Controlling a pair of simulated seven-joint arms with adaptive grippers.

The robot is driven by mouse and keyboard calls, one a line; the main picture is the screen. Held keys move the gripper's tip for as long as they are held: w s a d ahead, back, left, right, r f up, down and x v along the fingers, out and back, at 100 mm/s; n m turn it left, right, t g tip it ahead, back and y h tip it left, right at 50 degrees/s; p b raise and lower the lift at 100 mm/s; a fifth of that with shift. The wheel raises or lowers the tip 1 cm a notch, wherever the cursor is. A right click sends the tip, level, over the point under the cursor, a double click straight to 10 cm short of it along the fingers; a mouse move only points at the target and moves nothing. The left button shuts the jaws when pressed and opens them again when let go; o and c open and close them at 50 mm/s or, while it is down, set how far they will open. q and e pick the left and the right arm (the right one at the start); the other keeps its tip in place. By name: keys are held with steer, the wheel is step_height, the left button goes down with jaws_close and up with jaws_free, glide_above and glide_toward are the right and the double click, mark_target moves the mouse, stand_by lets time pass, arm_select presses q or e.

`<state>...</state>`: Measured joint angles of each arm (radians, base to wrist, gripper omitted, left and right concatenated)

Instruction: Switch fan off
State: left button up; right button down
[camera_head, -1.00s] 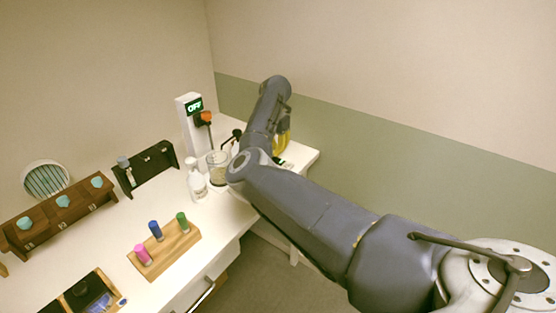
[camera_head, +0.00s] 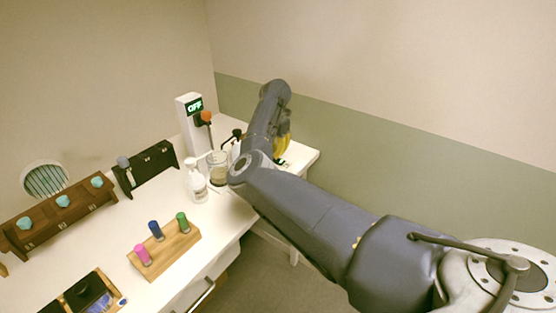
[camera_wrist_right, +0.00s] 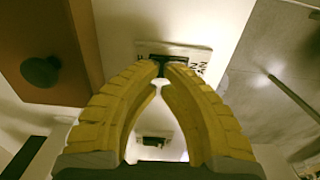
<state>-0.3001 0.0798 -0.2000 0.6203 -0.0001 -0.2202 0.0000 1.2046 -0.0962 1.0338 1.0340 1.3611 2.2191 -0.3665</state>
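A round fan-like object with a striped grille (camera_head: 45,179) stands at the back left. A white post (camera_head: 193,125) at the back of the table carries a small lit sign that appears to read OFF (camera_head: 194,106). My right gripper (camera_head: 283,143) is near the table's right end, partly hidden by my arm. In the right wrist view its yellow fingers (camera_wrist_right: 161,70) bow outward and their tips come together, so it looks shut. A dark panel with white markings (camera_wrist_right: 190,55) lies just beyond the tips; contact cannot be told. My left gripper is out of view.
A white pump bottle (camera_head: 196,182) and a glass beaker (camera_head: 218,168) stand beside my right arm. A wooden block with coloured vials (camera_head: 168,250), a dark rack (camera_head: 146,168) and a brown rack (camera_head: 60,215) stand to the left. A wall runs behind the table.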

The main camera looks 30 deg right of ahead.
steer(key=shift+f, duration=1.1)
stand_by(0.6)
steer(key=shift+r, duration=3.55)
